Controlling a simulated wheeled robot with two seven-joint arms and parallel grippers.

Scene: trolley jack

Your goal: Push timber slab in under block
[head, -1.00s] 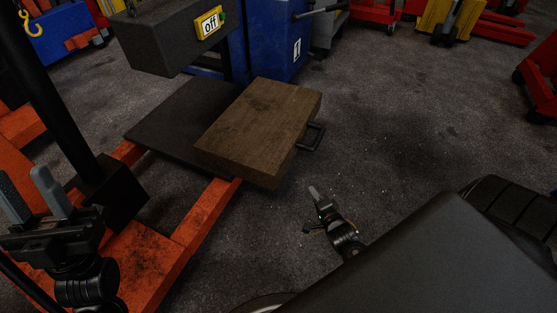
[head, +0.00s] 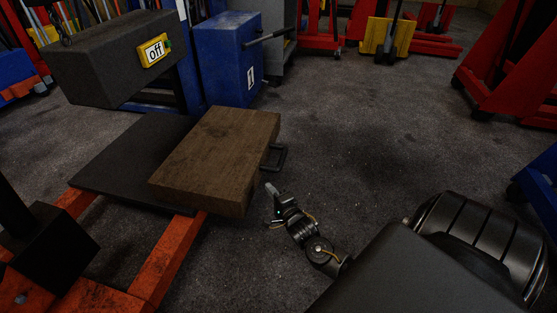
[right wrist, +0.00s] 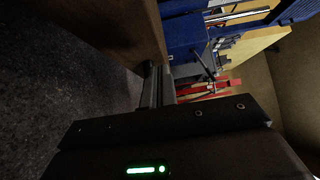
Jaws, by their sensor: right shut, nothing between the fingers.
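The brown timber slab (head: 218,150) lies flat, partly over a dark plate (head: 115,165) on an orange frame. The dark grey block (head: 105,62), with a yellow "off" sign, is raised above and behind the plate's far side. The slab is in front of the block and to its right, not under it. A dark handle (head: 280,158) sticks out at the slab's right side. My right gripper (head: 270,188) is shut and empty, just right of the slab's near right corner, below the handle. In the right wrist view the slab (right wrist: 120,30) is close beside the fingers; contact cannot be told.
A blue cabinet (head: 228,62) with a bar stands behind the slab. Orange frame rails (head: 170,262) run along the near left. Red equipment (head: 505,75) stands at the far right. The floor (head: 370,130) right of the slab is clear.

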